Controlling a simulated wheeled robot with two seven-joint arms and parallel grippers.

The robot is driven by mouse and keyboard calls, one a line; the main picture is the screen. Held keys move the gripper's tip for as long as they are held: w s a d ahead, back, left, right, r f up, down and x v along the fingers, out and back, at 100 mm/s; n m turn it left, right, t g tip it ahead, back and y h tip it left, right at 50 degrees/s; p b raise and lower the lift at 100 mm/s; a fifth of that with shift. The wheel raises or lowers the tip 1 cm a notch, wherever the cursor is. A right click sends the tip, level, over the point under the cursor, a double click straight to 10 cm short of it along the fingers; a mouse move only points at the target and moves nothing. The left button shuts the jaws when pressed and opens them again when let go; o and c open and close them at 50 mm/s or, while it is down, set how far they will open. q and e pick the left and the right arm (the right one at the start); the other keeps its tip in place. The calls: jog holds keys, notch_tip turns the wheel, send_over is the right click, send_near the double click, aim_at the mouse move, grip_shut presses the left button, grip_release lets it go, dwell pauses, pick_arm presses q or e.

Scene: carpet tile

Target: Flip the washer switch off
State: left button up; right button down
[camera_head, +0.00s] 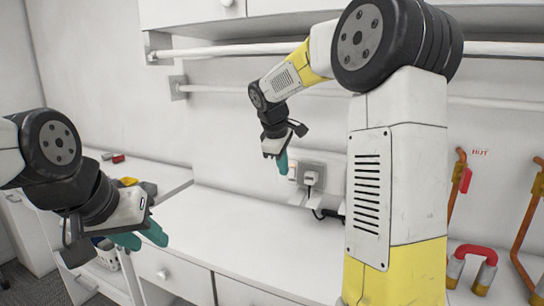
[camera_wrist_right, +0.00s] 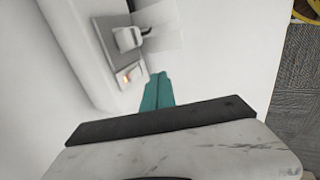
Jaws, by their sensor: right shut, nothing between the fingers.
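The washer switch (camera_wrist_right: 130,74) is a small rocker on a wall plate, with an orange glow, in the right wrist view. A white plug (camera_wrist_right: 128,38) with a dark cord sits in the socket beside it. In the head view the plug (camera_head: 312,177) shows on the back wall, and the switch is partly hidden by my right gripper. My right gripper (camera_head: 282,164) has teal fingers that are shut and empty. Its fingertips (camera_wrist_right: 159,76) appear close beside the switch; contact cannot be told. My left gripper (camera_head: 141,238) is at the left, its teal fingers apart and empty.
A white counter (camera_head: 240,235) runs below the switch and is mostly clear. Pipes (camera_head: 460,190) with a red handle stand at the right. White rails (camera_head: 235,50) cross the wall above. Small items (camera_head: 130,181) lie on the left counter, and a white basket (camera_head: 107,256) is below.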

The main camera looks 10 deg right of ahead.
aim_at(292, 176)
jog(key=shift+w+d+f, duration=0.4)
jog(key=shift+w+d, duration=0.1)
jog(key=shift+w, duration=0.25)
jog(key=shift+w+d+f, duration=0.35)
jog(key=shift+w+d, duration=0.15)
jog(key=shift+w, duration=0.2)
jog(key=shift+w+d+f, duration=0.4)
jog(key=shift+w+d, duration=0.1)
jog(key=shift+w, duration=0.25)
jog(key=shift+w+d+r, duration=0.1)
jog(key=shift+w+d, duration=0.1)
jog(key=shift+w, duration=0.05)
